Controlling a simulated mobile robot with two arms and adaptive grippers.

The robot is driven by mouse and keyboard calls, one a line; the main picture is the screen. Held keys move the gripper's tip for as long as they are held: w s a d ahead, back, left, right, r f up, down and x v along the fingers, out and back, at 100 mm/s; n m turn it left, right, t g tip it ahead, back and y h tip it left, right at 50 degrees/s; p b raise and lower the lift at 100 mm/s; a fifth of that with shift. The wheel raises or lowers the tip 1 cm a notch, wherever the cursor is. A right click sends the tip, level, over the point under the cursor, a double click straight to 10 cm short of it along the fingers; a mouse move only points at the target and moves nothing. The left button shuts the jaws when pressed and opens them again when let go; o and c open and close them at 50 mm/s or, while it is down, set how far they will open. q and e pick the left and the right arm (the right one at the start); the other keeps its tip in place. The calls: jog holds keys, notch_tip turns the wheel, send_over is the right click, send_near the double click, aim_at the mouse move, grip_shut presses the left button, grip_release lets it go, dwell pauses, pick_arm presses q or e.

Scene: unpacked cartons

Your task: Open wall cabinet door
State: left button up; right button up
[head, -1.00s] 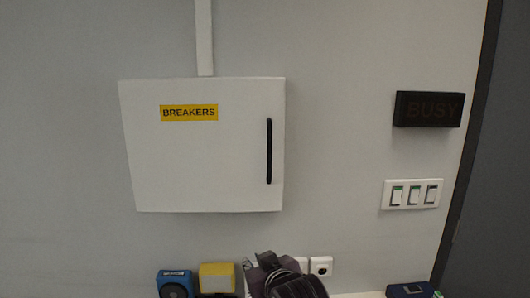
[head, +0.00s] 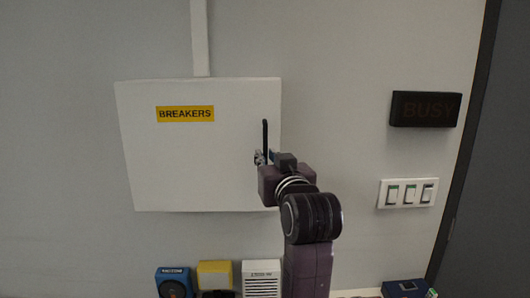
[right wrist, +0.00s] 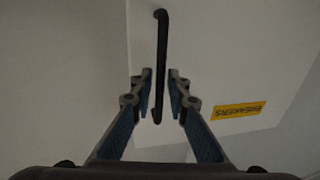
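The white wall cabinet (head: 190,160) with its yellow BREAKERS label (head: 185,114) hangs on the wall, its door shut. A black vertical bar handle (head: 265,135) is near the door's right edge. My right gripper (head: 260,157) is at the lower part of the handle. In the right wrist view, my right gripper (right wrist: 160,92) is open, with one finger on each side of the handle (right wrist: 161,50) and gaps showing beside it. The label (right wrist: 238,111) shows there at the right. The gripper hides the handle's lower end in the head view. My left gripper is not in view.
A dark BUSY sign (head: 425,109) and a white switch panel (head: 407,193) are on the wall to the right. A blue box (head: 174,282), a yellow box (head: 215,275) and a white slatted box (head: 261,279) stand below the cabinet.

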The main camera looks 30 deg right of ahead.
jog(key=shift+x, duration=0.85)
jog(key=shift+c, duration=0.3)
grip_shut()
